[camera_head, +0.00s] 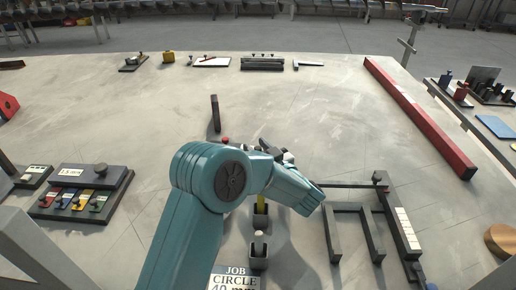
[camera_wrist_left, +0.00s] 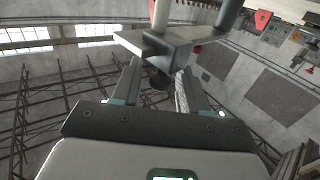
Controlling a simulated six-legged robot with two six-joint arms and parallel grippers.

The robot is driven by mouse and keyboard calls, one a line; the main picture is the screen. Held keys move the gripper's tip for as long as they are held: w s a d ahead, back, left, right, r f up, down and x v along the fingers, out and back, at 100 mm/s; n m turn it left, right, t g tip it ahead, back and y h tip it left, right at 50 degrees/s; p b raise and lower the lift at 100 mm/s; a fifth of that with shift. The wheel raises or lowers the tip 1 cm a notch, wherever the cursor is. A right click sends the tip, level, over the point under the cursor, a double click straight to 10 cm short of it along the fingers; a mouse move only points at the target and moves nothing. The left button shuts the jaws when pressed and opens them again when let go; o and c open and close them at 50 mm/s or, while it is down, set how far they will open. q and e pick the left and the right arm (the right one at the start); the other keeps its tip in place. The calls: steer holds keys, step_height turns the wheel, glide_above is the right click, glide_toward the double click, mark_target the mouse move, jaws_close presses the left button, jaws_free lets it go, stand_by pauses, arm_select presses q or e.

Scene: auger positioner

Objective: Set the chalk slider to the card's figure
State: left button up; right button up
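The job card (camera_head: 236,279) lies at the bottom edge of the head view; it reads JOB CIRCLE and a figure that looks like 40 mm, partly cut off. My left gripper (camera_head: 275,155) is over the middle of the table, largely hidden by its teal arm. In the left wrist view my left gripper's two fingers (camera_wrist_left: 158,88) stand apart on either side of a dark rounded knob (camera_wrist_left: 158,77) under a grey plate (camera_wrist_left: 170,45). I see no firm grip on it. I cannot pick out the chalk slider for certain. My right gripper is not in view.
A dark frame (camera_head: 335,240) and a bar with white marks (camera_head: 408,232) stand to the right of the arm. A long red beam (camera_head: 415,112) lies at the right. Tool blocks (camera_head: 82,203) sit at the left. The table's middle back is largely clear.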

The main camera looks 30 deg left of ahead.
arm_select(q)
jaws_close()
steer(key=shift+s+a, duration=0.2)
steer(key=shift+a, duration=0.3)
steer(key=shift+o, duration=0.2)
jaws_free()
steer(key=v, duration=1.6)
steer(key=shift+d, duration=0.2)
steer(key=shift+w, duration=0.1)
